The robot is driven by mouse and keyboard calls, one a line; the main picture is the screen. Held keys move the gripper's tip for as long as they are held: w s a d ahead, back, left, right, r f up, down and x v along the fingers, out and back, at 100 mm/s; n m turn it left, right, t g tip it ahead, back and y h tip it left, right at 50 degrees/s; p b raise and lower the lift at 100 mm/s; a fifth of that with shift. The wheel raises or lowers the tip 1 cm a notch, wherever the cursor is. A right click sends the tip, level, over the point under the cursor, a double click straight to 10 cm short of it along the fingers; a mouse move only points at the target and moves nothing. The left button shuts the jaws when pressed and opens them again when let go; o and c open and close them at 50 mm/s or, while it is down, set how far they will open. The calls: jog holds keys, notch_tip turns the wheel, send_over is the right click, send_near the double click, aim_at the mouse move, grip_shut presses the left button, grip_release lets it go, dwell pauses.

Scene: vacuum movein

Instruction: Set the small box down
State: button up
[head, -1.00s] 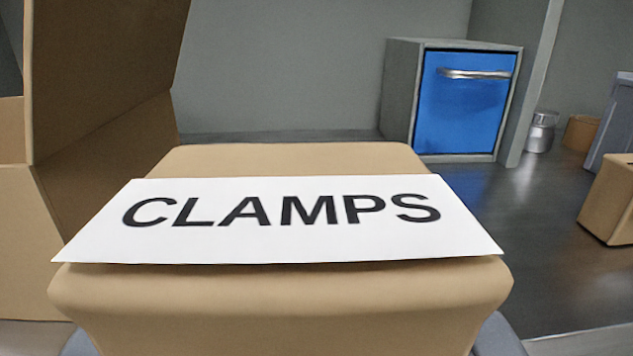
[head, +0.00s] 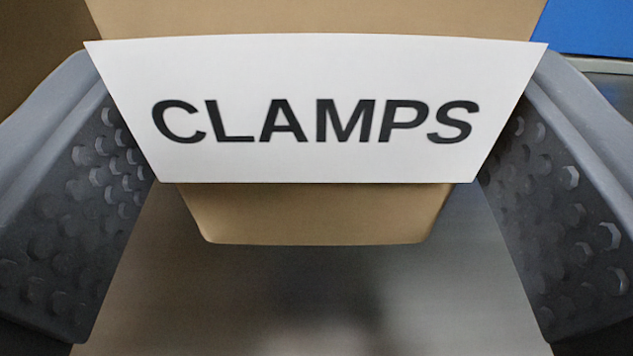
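The small box (head: 320,215) is brown cardboard with a white label (head: 320,155) reading CLAMPS on it. It is in the upper middle of the head view, between the two fingers of my gripper (head: 316,110). The dark, dimpled fingers reach along its left and right sides and meet the label's edges. My gripper looks shut on the box. The fingertips are hidden behind the label and box. The box's underside is hidden.
A brown cardboard surface (head: 30,50) fills the upper left corner, close to the left finger. Part of a blue cabinet (head: 595,25) shows at the upper right, beyond the right finger.

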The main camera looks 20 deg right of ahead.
aim_at(336, 209)
jog(key=f, duration=0.1)
jog(key=f+b, duration=0.1)
jog(key=f, duration=0.2)
jog(key=shift+s+d, duration=0.1)
jog(key=shift+d, duration=0.15)
jog(key=shift+d+f+b, duration=0.1)
jog(key=shift+f+b, duration=0.15)
jog(key=shift+b, duration=0.05)
jog(key=shift+w+f, duration=0.1)
jog(key=shift+w, duration=0.15)
jog(key=o, duration=1.3)
jog(key=shift+s+a, duration=0.1)
jog(key=shift+a, duration=0.1)
